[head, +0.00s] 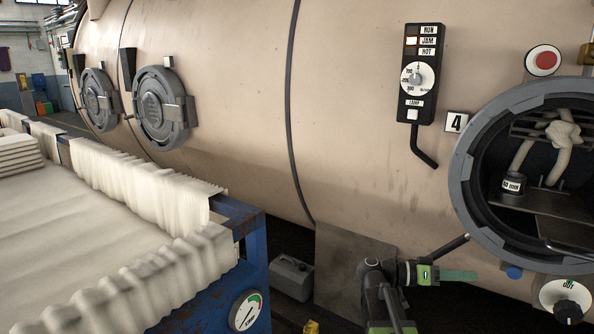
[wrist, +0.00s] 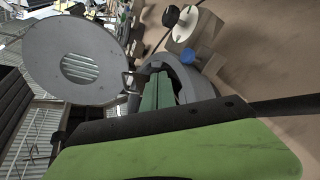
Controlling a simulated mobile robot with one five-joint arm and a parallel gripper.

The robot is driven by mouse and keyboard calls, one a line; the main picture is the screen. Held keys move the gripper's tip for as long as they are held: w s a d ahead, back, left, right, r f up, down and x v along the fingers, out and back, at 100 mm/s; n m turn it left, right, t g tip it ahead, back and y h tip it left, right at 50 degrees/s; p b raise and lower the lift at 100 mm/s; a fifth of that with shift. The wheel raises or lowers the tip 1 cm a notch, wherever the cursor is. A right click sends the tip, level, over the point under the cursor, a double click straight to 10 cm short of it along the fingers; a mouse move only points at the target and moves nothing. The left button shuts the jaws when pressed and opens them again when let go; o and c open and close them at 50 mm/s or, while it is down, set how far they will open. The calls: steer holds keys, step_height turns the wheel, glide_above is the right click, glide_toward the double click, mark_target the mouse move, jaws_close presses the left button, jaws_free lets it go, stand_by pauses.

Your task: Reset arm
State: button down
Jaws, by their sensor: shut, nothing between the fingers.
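My gripper (head: 460,276) is low in the head view, left of the open port's lower rim, with its green fingers pointing right. In the wrist view its green fingers (wrist: 160,92) lie together, shut and empty. My arm is bent, with its dark joints at the bottom of the head view. The open round port (head: 462,180) numbered 4 is at the right, and a knotted pale fabric rope (head: 562,132) is inside it. The fingers appear apart from the rim in the head view.
A blue knob (head: 514,272) and a dial (head: 566,298) sit below the port. The wrist view shows a round grey door (wrist: 80,60). A blue cart (head: 238,218) with pale fabric fills the left.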

steer(key=s+a+f+n+t+y, duration=0.15)
steer(key=a+f+n+y, duration=0.25)
steer(key=a+f+y, duration=0.5)
steer(key=s+a+f+n+t+y, duration=0.1)
steer(key=a+f+n+t+y, duration=0.2)
steer(key=a+f, duration=0.75)
steer(key=a+f+n+y, duration=0.5)
steer(key=a+n+y, duration=0.1)
steer(key=a, duration=0.3)
step_height(320, 180, up, 20)
steer(key=p, duration=2)
steer(key=shift+w+r+g+p, duration=0.15)
steer(key=shift+g+p, duration=0.2)
steer(key=shift+p, duration=0.05)
steer(key=shift+d, duration=0.1)
